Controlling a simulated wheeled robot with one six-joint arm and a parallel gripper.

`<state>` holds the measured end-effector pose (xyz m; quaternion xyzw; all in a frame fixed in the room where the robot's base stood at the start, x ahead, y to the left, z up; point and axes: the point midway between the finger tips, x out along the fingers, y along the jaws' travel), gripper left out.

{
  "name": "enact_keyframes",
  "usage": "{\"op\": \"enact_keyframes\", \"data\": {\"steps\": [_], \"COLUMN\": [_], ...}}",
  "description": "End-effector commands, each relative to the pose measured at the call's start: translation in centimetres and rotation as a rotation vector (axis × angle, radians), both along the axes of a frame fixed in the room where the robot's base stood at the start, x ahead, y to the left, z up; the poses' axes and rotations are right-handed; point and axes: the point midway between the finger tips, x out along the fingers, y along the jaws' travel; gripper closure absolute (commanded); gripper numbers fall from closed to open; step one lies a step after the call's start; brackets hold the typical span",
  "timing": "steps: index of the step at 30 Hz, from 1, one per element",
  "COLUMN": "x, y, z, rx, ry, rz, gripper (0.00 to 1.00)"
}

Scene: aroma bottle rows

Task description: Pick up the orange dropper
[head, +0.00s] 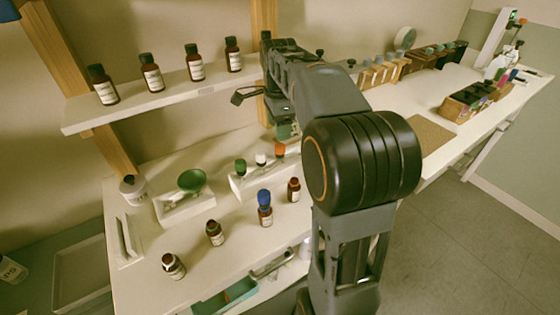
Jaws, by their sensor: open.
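The orange dropper (279,149) stands upright in a white rack (240,186) on the worktop. A white dropper (260,158) and a green dropper (240,166) stand in the same rack to its left. My gripper (283,112) is at the far end of my arm, above and behind the rack, level with the shelf.
Brown bottles stand in front of the rack, one with a blue top (264,207). A green bowl (191,180) sits on a white base to the left. A shelf (150,103) with several bottles hangs behind. My arm covers the worktop's middle.

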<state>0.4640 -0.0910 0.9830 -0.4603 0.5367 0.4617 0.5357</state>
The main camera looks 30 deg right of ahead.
Motion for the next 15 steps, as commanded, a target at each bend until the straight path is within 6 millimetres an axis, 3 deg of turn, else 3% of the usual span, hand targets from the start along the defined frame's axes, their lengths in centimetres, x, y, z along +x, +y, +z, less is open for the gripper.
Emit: {"op": "enact_keyframes", "data": {"steps": [10,15], "x": [0.0,-0.2], "y": [0.0,-0.1], "z": [-2.6,-5.0], "rx": [0.000,0.000], "ry": [0.000,0.001], "rz": [0.002,0.002], "gripper": [0.38,0.38]}}
